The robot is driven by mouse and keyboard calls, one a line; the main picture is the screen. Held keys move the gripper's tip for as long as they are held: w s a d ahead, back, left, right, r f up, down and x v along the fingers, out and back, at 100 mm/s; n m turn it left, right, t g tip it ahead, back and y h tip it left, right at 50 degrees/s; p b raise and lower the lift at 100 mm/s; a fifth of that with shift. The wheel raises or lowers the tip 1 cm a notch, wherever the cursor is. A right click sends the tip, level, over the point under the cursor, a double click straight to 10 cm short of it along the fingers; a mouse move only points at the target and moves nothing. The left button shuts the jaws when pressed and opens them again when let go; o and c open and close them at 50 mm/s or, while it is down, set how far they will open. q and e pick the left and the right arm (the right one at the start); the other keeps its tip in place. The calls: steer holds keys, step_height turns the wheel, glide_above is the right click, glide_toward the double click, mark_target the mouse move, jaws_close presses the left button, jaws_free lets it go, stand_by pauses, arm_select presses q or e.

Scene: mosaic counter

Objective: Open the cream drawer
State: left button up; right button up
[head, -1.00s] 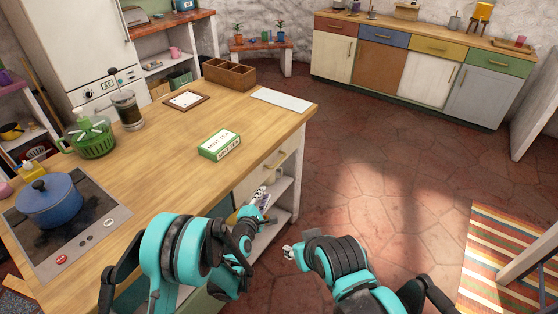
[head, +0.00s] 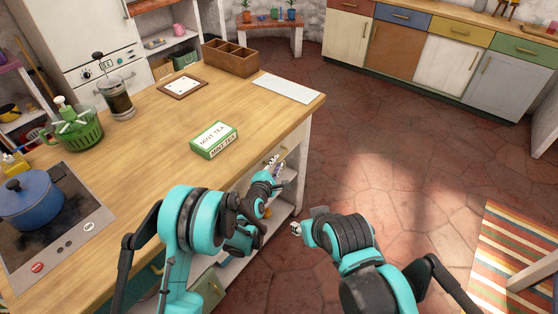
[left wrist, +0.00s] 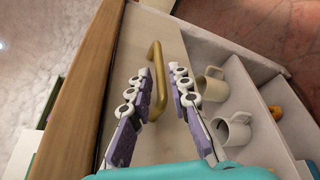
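The cream drawer (left wrist: 137,38) is in the side of the island, under the wooden top, and looks shut. Its brass handle (left wrist: 155,58) shows clearly in the left wrist view. My left gripper (left wrist: 161,71) is open, with one purple-padded finger on each side of the handle. Whether the pads touch it I cannot tell. In the head view my left gripper (head: 279,166) is beside the drawer front (head: 294,143) and partly covers it. My right gripper (head: 296,229) is over the floor, away from the drawer; its fingers are too small to read.
Below the drawer, open shelves hold two cream mugs (left wrist: 231,129). On the island top (head: 150,200) are a mint tea box (head: 214,140), a white board (head: 286,88), a wooden crate (head: 230,57) and a blue pot (head: 31,200).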

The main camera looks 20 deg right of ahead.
mark_target(279, 159)
arm_select(q)
steer(key=shift+b+x, duration=0.3)
steer(key=shift+x, duration=1.35)
jaws_close()
steer(key=shift+s, duration=0.1)
